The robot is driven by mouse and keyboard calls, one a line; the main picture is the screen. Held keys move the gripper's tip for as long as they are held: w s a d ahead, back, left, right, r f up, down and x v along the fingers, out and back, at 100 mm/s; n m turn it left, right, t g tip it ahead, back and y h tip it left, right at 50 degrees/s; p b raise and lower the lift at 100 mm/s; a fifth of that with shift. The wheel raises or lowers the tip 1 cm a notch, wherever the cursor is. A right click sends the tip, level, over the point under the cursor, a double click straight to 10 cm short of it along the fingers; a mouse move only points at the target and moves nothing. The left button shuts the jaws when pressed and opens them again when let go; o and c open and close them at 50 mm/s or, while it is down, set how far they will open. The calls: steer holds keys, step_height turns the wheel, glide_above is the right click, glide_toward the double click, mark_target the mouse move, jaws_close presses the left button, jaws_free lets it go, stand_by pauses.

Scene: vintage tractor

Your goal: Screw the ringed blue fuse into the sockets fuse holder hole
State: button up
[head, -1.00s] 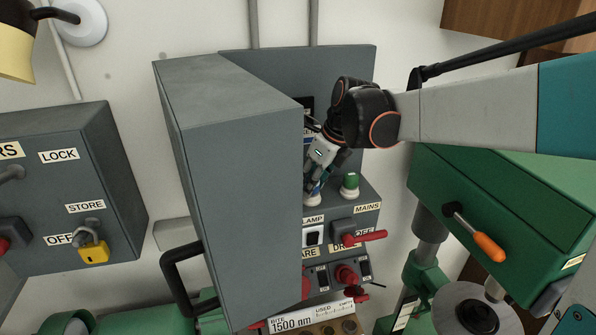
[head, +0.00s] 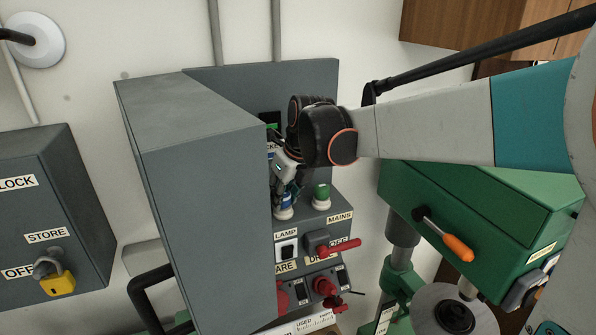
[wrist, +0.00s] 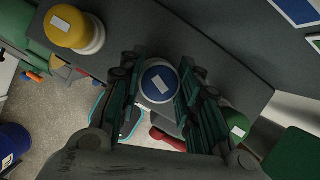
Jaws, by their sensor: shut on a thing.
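The blue fuse (wrist: 158,82) has a round blue cap with a white label and a pale ring around it. It sits between both fingers of my gripper (wrist: 162,90) in the wrist view. In the head view my gripper (head: 287,187) comes from the right and is shut on the blue fuse (head: 286,199). The fuse stands over a white round holder (head: 283,213) on the grey panel ledge, beside the green fuse (head: 322,192). Whether its thread is in the hole is hidden.
The open grey cabinet door (head: 205,190) stands close left of my gripper. A yellow fuse (wrist: 70,27) and a green fuse (wrist: 233,124) flank the blue one. Below are a red switch lever (head: 342,245) and knobs. A green box (head: 480,205) lies right.

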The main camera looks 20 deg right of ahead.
steer(key=shift+s, duration=0.15)
steer(key=shift+m+h, duration=0.4)
steer(key=shift+m, duration=0.5)
steer(key=o, duration=0.6)
steer(key=shift+c, duration=0.2)
steer(key=shift+n+y, duration=0.4)
steer(key=shift+n, duration=0.5)
steer(key=shift+n+y, duration=0.3)
steer(key=shift+n, duration=0.6)
